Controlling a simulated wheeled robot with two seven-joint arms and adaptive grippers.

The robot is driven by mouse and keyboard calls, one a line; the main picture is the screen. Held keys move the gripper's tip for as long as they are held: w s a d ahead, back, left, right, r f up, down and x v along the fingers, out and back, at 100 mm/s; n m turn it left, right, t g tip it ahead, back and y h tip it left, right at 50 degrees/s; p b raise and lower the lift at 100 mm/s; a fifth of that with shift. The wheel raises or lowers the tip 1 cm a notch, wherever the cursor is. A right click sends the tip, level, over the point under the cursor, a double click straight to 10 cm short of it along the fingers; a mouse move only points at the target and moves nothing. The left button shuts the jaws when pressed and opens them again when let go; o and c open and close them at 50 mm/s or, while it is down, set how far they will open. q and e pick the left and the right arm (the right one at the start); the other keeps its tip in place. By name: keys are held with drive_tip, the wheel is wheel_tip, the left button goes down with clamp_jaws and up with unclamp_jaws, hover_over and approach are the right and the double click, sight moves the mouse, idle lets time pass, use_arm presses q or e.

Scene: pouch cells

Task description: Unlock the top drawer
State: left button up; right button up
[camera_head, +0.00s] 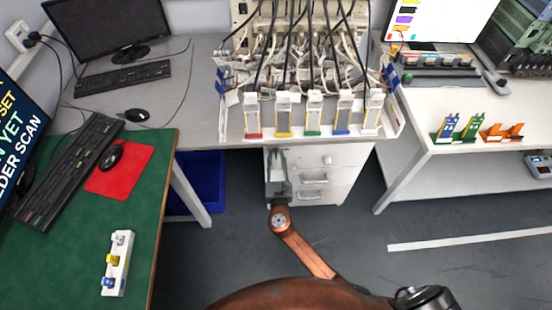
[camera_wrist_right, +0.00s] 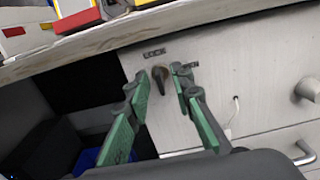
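The white drawer cabinet (camera_head: 345,180) stands under the back table. Its top drawer (camera_head: 306,158) has a round knob, which also shows in the wrist view (camera_wrist_right: 308,90). In the wrist view a dark key (camera_wrist_right: 159,76) sticks out of the lock in the drawer front (camera_wrist_right: 245,65), below a small label. My right gripper (camera_head: 276,155) is at the left part of the drawer front. Its green fingers (camera_wrist_right: 162,88) are apart, one on either side of the key, with gaps visible. Whether they touch it I cannot tell. My left gripper is not in view.
The back table's edge (camera_wrist_right: 130,32) runs just above the lock. Lower drawers have bar handles (camera_head: 314,181). A blue bin (camera_head: 196,180) stands left of the cabinet. The green-topped desk (camera_head: 160,165) is at left, and a white table (camera_head: 450,140) is at right. Floor between is clear.

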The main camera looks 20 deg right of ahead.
clamp_jaws()
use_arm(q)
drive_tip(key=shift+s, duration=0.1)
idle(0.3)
use_arm(e)
drive_tip(key=shift+m, duration=0.3)
use_arm(q)
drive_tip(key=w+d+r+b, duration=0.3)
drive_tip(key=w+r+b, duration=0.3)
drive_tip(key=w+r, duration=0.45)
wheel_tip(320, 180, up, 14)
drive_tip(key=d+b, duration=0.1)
drive_tip(key=b, duration=0.3)
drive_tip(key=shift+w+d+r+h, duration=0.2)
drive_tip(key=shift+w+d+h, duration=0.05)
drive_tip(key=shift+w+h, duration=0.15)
use_arm(e)
drive_tip(key=shift+d+f+m, duration=0.1)
drive_tip(key=shift+f+m, duration=0.05)
drive_tip(key=shift+m, duration=8.65)
